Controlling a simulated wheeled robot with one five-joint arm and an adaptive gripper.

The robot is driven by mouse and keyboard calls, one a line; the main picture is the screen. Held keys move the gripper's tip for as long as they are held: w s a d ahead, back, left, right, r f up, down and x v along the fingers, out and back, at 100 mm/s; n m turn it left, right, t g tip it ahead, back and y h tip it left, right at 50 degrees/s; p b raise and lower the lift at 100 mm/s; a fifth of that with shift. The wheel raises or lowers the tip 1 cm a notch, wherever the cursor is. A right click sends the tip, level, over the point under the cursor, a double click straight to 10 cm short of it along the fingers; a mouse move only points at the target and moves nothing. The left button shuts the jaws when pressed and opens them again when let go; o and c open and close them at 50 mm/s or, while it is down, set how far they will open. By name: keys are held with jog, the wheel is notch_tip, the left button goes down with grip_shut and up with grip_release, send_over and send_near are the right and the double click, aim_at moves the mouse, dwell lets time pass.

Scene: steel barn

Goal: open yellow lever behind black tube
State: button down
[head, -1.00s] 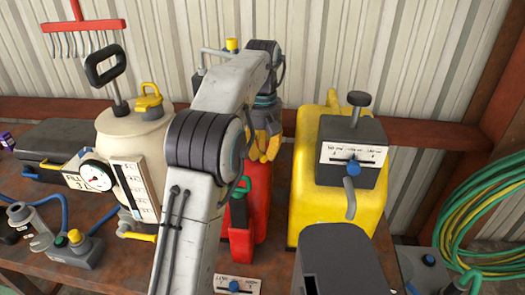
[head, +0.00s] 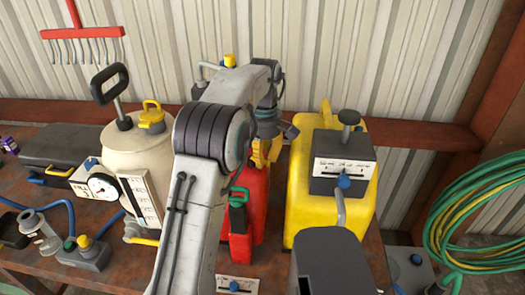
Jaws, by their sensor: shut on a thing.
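A yellow lever-like part (head: 264,154) shows at the top of the red can (head: 257,205), in the middle of the head view. A black tube-like piece (head: 238,216) with a green handle is at the can's front. My arm reaches over from the front, and my gripper (head: 276,133) points down at the yellow part from above. It appears shut on this part. The fingertips and the point of contact are mostly hidden by my arm and the dark wrist.
A yellow can (head: 300,205) with a black-topped gauge box stands close to the right. A cream tank (head: 140,152) with a black handle stands to the left. Green and yellow hoses (head: 478,215) hang at far right. A corrugated wall is close behind.

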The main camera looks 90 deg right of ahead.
jog(key=shift+d+f+n+p, duration=0.1)
jog(key=shift+d+n+p, duration=0.1)
jog(key=shift+n+p, duration=0.45)
jog(key=shift+d+f+n+p, duration=0.1)
jog(key=shift+d+n+p, duration=0.15)
jog(key=shift+n, duration=0.7)
jog(key=c, duration=1)
grip_release()
jog(key=shift+r, duration=0.1)
